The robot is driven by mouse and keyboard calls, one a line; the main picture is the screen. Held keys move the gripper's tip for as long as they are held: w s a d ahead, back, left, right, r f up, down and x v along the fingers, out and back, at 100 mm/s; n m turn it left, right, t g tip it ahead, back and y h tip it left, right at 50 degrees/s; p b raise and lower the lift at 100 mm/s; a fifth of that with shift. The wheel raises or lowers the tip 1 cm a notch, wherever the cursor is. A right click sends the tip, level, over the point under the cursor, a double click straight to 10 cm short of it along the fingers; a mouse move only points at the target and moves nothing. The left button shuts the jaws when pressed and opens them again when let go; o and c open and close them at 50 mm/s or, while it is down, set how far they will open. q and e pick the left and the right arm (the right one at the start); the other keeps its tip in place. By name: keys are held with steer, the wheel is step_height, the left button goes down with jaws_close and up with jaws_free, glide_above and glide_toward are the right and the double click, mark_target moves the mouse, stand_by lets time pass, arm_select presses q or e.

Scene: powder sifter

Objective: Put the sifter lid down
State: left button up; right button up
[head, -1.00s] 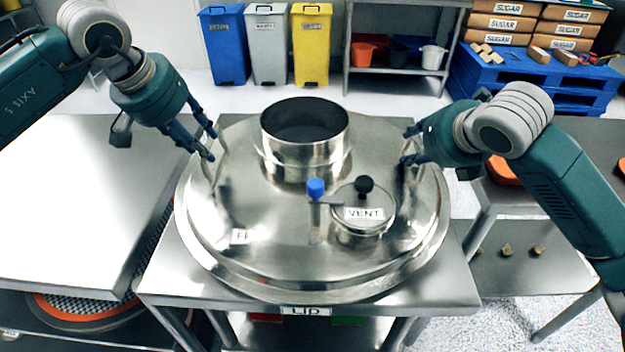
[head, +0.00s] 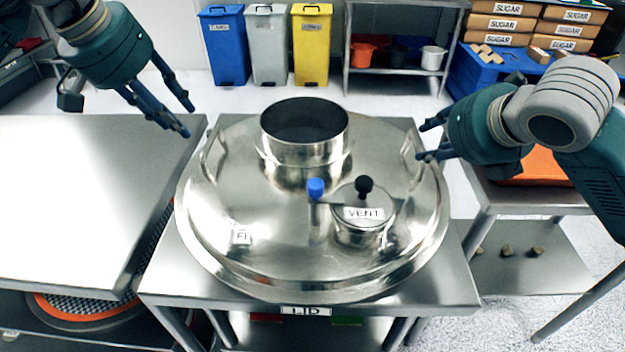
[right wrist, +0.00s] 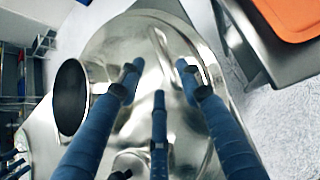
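The sifter lid (head: 265,225) is a wide, round, shiny metal cover with a tall open collar (head: 305,150), a small cover marked VENT (head: 364,207) and a blue-topped fitting (head: 315,188). It rests flat on the metal stand labelled LID (head: 420,292). My left gripper (head: 187,120) is open and empty, up and left of the lid's left handle (head: 212,150). My right gripper (head: 428,140) is open beside the right handle (head: 408,150). In the right wrist view its spread fingers (right wrist: 160,80) surround no held object, with the lid (right wrist: 190,130) below.
A bare metal table (head: 90,200) is on the left, with an orange-rimmed sieve (head: 75,310) below. A right-hand table (head: 530,200) carries an orange item (head: 540,168). Bins, a shelf and sugar sacks (head: 500,22) stand at the back.

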steer(key=shift+v, duration=2.15)
